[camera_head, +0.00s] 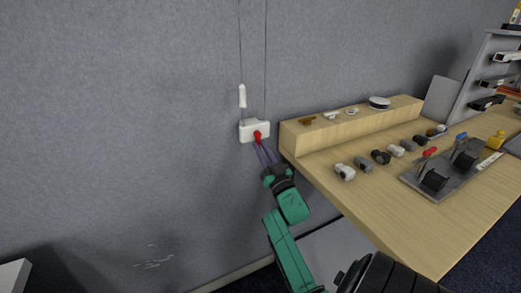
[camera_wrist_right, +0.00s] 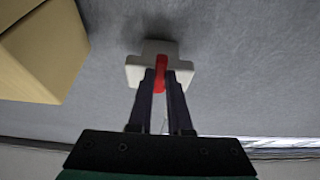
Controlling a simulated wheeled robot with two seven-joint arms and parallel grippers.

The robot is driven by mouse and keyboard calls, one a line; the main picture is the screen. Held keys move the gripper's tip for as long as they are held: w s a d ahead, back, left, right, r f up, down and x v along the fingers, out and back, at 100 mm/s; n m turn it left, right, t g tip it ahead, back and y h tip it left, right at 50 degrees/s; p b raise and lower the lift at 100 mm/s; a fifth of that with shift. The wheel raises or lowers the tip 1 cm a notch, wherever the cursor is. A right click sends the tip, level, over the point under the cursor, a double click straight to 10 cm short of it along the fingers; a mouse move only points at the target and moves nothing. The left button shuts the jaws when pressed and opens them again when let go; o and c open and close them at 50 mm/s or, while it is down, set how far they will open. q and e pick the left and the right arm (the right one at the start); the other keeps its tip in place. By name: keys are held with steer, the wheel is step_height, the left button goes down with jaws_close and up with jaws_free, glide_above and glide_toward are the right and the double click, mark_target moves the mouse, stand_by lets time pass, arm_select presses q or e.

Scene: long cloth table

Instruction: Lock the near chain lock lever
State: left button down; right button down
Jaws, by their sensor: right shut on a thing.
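The chain lock is a white box (camera_head: 246,131) on the grey wall, with chain lines running up from it. Its red lever (camera_head: 257,135) is at the front of the box. My right gripper (camera_head: 259,143) reaches up from below and is shut on the red lever. In the right wrist view, the two dark fingers (camera_wrist_right: 160,80) flank the red lever (camera_wrist_right: 160,66), which stands upright against the white box (camera_wrist_right: 136,73). The fingers cover part of the box and lever. My left gripper is not in view.
A white cord handle (camera_head: 242,96) hangs just above the box. The wooden table (camera_head: 400,229) with a raised ledge (camera_head: 340,133) stands close to the right. Several small devices and a grey tray (camera_head: 412,178) lie on it. The wall to the left is clear.

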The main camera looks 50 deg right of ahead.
steer(key=c, duration=0.8)
jaws_free()
steer(key=shift+w+f, duration=0.1)
steer(key=shift+f, duration=0.05)
steer(key=shift+c, duration=0.2)
steer(key=b+v, duration=0.2)
steer(key=v, duration=1.2)
steer(key=shift+s, duration=0.3)
